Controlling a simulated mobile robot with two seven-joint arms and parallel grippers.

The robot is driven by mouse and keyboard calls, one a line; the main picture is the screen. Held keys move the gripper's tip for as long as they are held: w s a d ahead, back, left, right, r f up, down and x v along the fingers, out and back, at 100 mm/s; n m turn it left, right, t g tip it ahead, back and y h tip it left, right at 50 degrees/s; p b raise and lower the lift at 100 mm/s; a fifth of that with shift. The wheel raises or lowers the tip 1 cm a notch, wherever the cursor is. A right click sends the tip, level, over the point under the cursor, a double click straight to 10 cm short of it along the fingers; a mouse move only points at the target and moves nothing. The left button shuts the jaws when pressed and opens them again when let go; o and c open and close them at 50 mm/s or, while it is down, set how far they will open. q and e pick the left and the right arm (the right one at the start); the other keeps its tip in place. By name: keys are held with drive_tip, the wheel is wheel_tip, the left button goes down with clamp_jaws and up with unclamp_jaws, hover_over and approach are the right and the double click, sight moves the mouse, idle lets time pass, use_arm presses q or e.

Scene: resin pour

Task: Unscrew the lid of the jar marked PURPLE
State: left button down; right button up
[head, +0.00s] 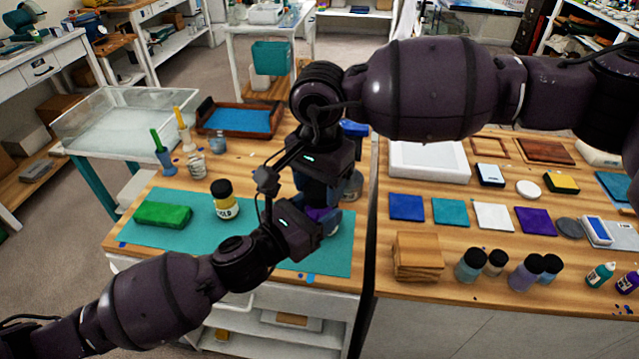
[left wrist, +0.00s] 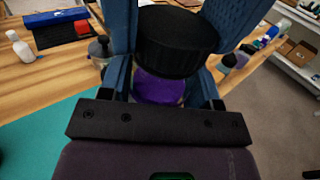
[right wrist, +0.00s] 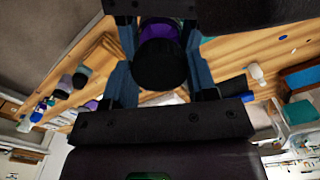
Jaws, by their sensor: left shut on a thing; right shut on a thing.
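The purple jar (head: 318,213) is mostly hidden between my two grippers above the teal mat (head: 150,232) in the head view. Its purple body (left wrist: 158,88) and black lid (left wrist: 178,40) show in the left wrist view. My left gripper (head: 324,221) is shut on the jar's body from the near left side. My right gripper (head: 321,194) is shut on the lid from above. In the right wrist view the black lid (right wrist: 160,65) sits between its blue fingers, with purple behind it. Lid and body are close together; I cannot tell how loose the lid is. Its marking is hidden.
A yellow-labelled jar (head: 226,200) with a black lid and a green block (head: 162,215) stand on the mat's left. A wooden tray (head: 236,119) lies behind. The right table holds coloured squares, stacked wood (head: 416,256) and several jars (head: 471,265).

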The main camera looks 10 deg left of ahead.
use_arm(q)
drive_tip(key=shift+s+d, duration=0.2)
drive_tip(key=shift+s, duration=0.05)
use_arm(e)
drive_tip(key=n, duration=0.4)
drive_tip(key=shift+w+a+r, duration=0.1)
drive_tip(key=shift+w, duration=0.1)
drive_tip(key=shift+r, duration=0.25)
use_arm(q)
drive_tip(key=shift+a+f, duration=0.1)
use_arm(e)
drive_tip(key=shift+r, duration=0.65)
use_arm(q)
drive_tip(key=shift+w, duration=0.1)
use_arm(e)
drive_tip(key=shift+r, duration=0.1)
use_arm(q)
drive_tip(key=shift+w, duration=0.1)
use_arm(e)
drive_tip(key=shift+s, duration=0.1)
drive_tip(key=shift+r, duration=0.1)
